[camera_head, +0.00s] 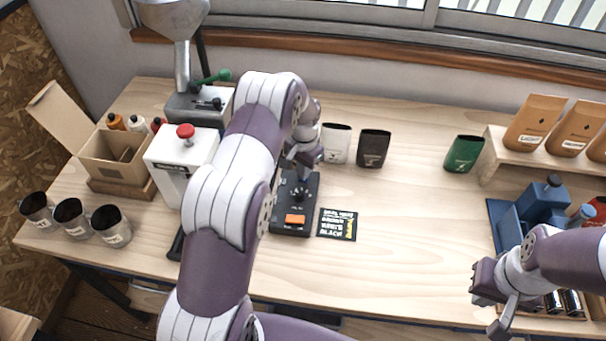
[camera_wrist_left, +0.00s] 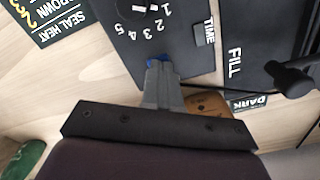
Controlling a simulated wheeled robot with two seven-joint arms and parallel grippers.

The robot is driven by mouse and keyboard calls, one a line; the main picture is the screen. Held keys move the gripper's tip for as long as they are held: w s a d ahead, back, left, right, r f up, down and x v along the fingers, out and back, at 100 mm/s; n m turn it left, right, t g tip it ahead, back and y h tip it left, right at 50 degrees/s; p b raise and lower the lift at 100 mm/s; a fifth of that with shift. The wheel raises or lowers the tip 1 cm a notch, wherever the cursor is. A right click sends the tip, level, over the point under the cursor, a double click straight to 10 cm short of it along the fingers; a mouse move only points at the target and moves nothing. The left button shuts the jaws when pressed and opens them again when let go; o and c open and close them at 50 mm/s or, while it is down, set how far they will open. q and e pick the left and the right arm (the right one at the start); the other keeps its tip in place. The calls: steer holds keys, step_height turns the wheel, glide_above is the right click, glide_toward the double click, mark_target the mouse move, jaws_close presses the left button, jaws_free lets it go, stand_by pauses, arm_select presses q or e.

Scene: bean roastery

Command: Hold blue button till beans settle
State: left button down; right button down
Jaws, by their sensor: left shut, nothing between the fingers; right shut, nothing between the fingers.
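The blue button (camera_wrist_left: 155,61) shows in the left wrist view as a small blue patch on a black control panel (camera_wrist_left: 120,20), mostly hidden by my fingertips. My left gripper (camera_wrist_left: 158,66) is shut and empty, with its tips right at the button; I cannot tell whether it is pressed down. In the head view the black panel (camera_head: 309,212) has an orange switch (camera_head: 294,219), and my left gripper (camera_head: 303,172) is over its far end. The button is hidden there. My right gripper (camera_head: 500,325) is shut and empty at the front right. I see no beans.
A metal hopper machine (camera_head: 182,65) and a white device with a red knob (camera_head: 180,160) stand left. A black card (camera_head: 338,230) lies right of the panel. Bags (camera_head: 374,148) stand behind. Metal cups (camera_head: 72,220) stand far left. The table's middle right is clear.

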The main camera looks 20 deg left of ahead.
arm_select(q)
step_height(320, 180, up, 6)
steer(key=p, duration=0.4)
stand_by(0.6)
